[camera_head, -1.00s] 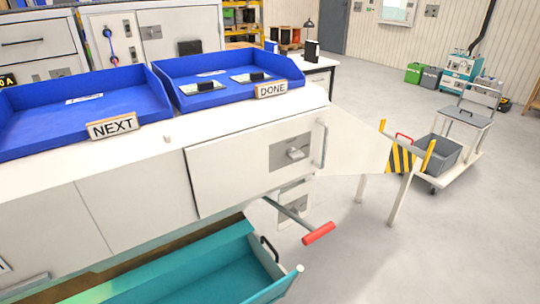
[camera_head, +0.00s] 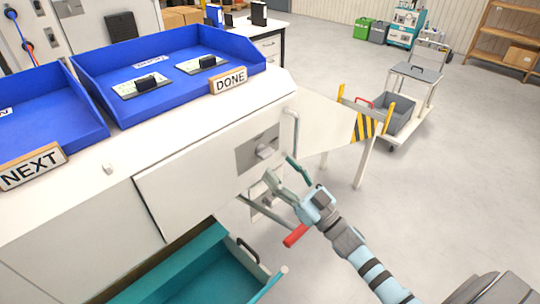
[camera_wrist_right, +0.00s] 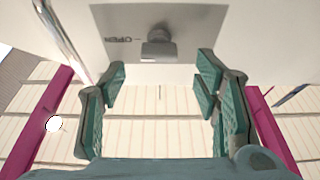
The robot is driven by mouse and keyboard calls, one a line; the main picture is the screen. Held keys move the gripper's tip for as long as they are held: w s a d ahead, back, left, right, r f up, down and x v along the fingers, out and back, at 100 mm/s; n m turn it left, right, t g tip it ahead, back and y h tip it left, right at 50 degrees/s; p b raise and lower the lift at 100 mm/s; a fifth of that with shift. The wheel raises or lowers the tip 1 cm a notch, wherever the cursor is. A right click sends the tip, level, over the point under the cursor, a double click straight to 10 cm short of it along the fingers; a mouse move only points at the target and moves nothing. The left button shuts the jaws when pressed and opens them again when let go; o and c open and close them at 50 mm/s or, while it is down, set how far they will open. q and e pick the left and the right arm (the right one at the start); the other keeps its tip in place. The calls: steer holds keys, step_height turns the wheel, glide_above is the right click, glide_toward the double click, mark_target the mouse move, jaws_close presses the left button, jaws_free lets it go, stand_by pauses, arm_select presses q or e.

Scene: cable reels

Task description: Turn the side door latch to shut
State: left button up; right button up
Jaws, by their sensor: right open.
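The side door (camera_head: 205,165) is a white panel on the front of the bench, and it looks closed. Its latch (camera_head: 265,150) is a small grey knob on a grey plate (camera_head: 245,158) near the door's right edge. In the right wrist view the latch (camera_wrist_right: 159,44) sits at top centre, with the marking "OPEN" to its left on the plate. My right gripper (camera_head: 284,167) is open and empty, just in front of and slightly below the latch. In the wrist view its fingers (camera_wrist_right: 160,85) are spread on both sides, apart from the latch. My left gripper is not in view.
A red-handled bar (camera_head: 295,235) sticks out below. An open teal drawer (camera_head: 215,275) lies under the door. Blue trays (camera_head: 165,75) sit on the bench top.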

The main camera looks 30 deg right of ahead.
mark_target(264, 152)
steer(key=x, duration=0.5)
steer(key=shift+w+f, duration=0.2)
steer(key=shift+f, duration=0.05)
steer(key=shift+s, duration=0.1)
steer(key=shift+c, duration=0.3)
steer(key=c, duration=1.1)
